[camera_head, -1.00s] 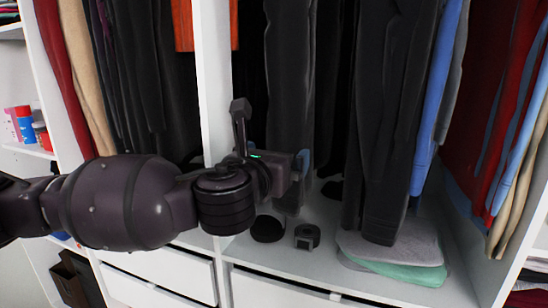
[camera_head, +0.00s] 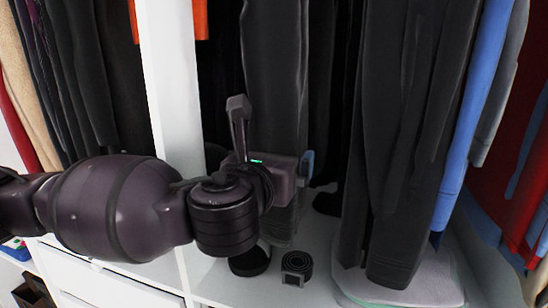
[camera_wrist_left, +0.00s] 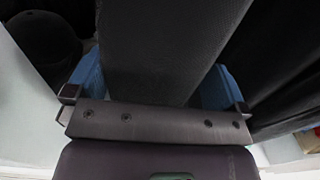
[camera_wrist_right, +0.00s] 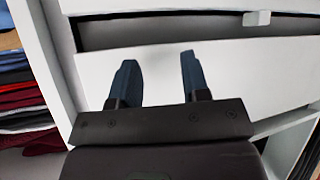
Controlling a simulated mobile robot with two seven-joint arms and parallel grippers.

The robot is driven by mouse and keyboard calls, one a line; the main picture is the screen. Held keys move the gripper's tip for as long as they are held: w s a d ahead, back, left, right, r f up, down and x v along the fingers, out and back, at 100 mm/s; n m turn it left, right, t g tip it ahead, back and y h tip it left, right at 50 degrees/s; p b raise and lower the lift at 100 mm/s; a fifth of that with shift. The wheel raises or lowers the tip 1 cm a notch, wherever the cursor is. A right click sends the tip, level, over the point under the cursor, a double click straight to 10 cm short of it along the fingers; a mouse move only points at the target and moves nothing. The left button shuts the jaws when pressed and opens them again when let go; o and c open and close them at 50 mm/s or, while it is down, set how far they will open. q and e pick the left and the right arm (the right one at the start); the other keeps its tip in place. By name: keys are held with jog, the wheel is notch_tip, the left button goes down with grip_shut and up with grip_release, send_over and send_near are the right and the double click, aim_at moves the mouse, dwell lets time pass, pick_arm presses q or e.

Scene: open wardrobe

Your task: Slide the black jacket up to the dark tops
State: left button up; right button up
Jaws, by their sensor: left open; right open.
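A long black garment (camera_head: 275,75), apparently the black jacket, hangs in the middle bay beside the white divider. My left gripper (camera_head: 294,175) is at its lower part. In the left wrist view the black cloth (camera_wrist_left: 165,45) passes between the blue fingers of the open left gripper (camera_wrist_left: 150,82), with a gap at the fingertips. More dark garments, which look like the dark tops (camera_head: 405,140), hang to its right, with a dark gap between. My right gripper (camera_wrist_right: 158,65) is open and empty, in front of white drawer fronts; the head view does not show it.
A white divider (camera_head: 172,80) stands left of the black garment. On the shelf floor are a dark round item (camera_head: 249,262), a rolled belt (camera_head: 297,267) and folded cloth (camera_head: 400,290). Blue clothing (camera_head: 475,120) hangs right of the dark tops. White drawers (camera_wrist_right: 200,75) face my right gripper.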

pick_arm(q)
jog(key=shift+w, duration=0.1)
jog(key=shift+c, duration=0.5)
jog(key=c, duration=1.2)
jog(key=shift+s+d, duration=0.3)
jog(key=shift+d, duration=0.35)
jog(key=shift+c, duration=0.2)
jog(key=o, duration=1.3)
jog(key=shift+o, duration=0.2)
